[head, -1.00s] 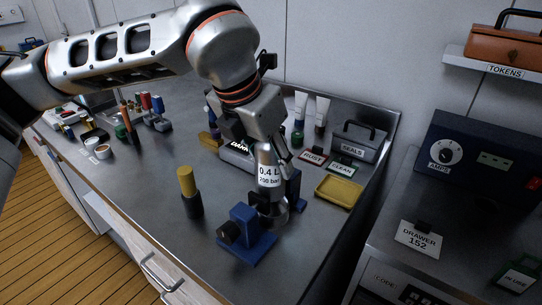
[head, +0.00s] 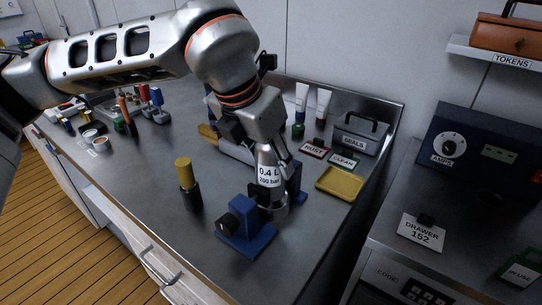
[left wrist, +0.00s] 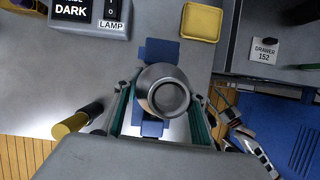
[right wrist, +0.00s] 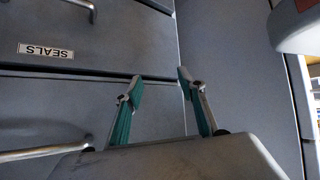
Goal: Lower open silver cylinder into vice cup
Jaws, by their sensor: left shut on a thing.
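The silver cylinder (head: 268,182), labelled "0.4 L 200 bar", stands roughly upright in the head view. Its lower end is at the grey cup (head: 281,211) of the blue vice (head: 240,243), and appears to be inside the rim; the depth is hidden. My left gripper (head: 270,148) is shut on the cylinder from above. In the left wrist view the cylinder's round open end (left wrist: 167,95) shows between the green-padded fingers, with blue vice parts (left wrist: 158,51) behind it. My right gripper (right wrist: 160,75) is open and empty, in front of grey drawer fronts.
A dark cylinder with a yellow cap (head: 185,172) stands left of the vice. A yellow tray (head: 340,183) lies to its right. The grey SEALS box (head: 358,137), tubes and small signs stand behind. The bench front left of the vice is clear.

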